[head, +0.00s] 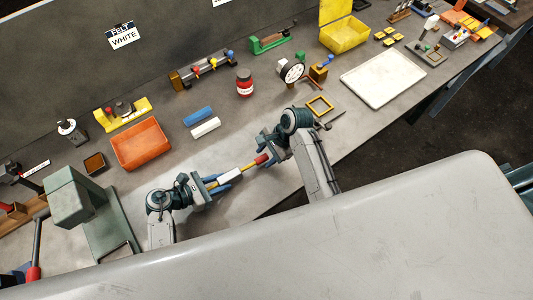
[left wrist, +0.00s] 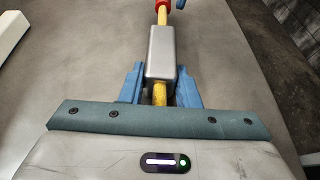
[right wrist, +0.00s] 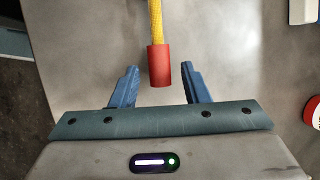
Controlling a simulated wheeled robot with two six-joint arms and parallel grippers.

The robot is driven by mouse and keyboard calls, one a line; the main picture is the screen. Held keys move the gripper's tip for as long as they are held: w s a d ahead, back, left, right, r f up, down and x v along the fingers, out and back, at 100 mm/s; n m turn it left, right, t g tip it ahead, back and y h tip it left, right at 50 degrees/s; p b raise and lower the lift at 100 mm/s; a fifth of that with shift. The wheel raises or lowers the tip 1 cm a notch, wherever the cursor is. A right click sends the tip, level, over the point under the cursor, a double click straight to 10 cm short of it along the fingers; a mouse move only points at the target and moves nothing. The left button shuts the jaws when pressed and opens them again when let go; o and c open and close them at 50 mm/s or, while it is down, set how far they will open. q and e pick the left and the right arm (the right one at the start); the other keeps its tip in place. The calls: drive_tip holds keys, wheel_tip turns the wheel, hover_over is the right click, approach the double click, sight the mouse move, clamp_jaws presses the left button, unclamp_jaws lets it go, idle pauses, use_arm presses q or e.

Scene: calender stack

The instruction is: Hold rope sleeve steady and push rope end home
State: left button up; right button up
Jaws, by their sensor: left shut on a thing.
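The rope sleeve, a pale grey block (head: 229,176), has a yellow rope (head: 247,167) running through it. My left gripper (head: 212,184) is shut on the sleeve, which also shows between its blue fingers in the left wrist view (left wrist: 161,58). Yellow rope shows at both ends of the sleeve there. The rope's red end (head: 261,159) lies at my right gripper (head: 266,149). In the right wrist view the red end (right wrist: 159,66) is between the tips of the open blue fingers (right wrist: 161,80), with a gap on each side.
Behind the grippers lie a blue block (head: 197,116) and a white block (head: 206,128), beside an orange tray (head: 141,144). A green press-like machine (head: 80,200) stands at the left. A white tray (head: 383,78) lies at the right. The bench around the rope is clear.

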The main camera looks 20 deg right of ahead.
sight(250, 165)
clamp_jaws()
drive_tip(key=shift+s+a, duration=0.25)
drive_tip(key=shift+a, duration=0.65)
drive_tip(key=shift+s+a, duration=0.25)
drive_tip(key=shift+a, duration=0.7)
drive_tip(key=shift+s+a, duration=0.25)
drive_tip(key=shift+a, duration=0.65)
drive_tip(key=shift+o, duration=0.6)
unclamp_jaws()
drive_tip(key=shift+d, duration=0.1)
drive_tip(key=shift+r, duration=0.1)
drive_tip(key=v, duration=1.1)
drive_tip(key=shift+d+r, duration=0.2)
drive_tip(key=shift+r, duration=0.2)
